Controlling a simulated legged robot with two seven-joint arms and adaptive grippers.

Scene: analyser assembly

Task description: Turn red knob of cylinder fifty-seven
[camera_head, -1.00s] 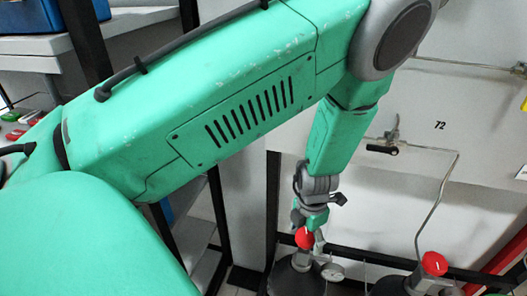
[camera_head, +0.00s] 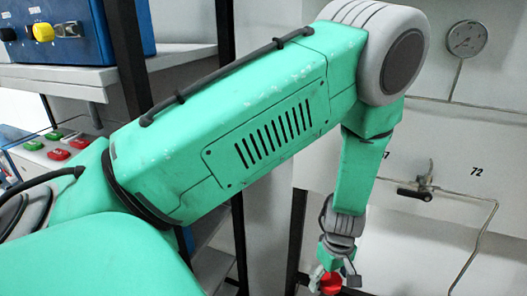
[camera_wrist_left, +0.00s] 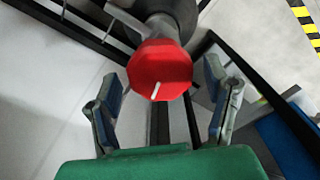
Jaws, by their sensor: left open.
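The red knob (camera_head: 331,284) is at the bottom of the head view, just below my left gripper (camera_head: 335,268), with its cylinder cut off by the frame. In the left wrist view the red knob (camera_wrist_left: 158,62) is faceted, with a white line on its face. It sits on a dark cylinder neck (camera_wrist_left: 170,18). My left gripper's fingers (camera_wrist_left: 160,78) are spread on either side of the knob, with visible gaps to both. A wall label (camera_head: 387,155) ending in 7 is partly hidden by my arm. My right gripper is not in view.
A wall valve with a black handle (camera_head: 414,194) and a bent pipe (camera_head: 490,225) are right of my arm, near the label 72 (camera_head: 476,171). A gauge (camera_head: 467,38) hangs above. Dark frame posts (camera_head: 297,230) stand beside the forearm. A blue box (camera_head: 85,35) sits upper left.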

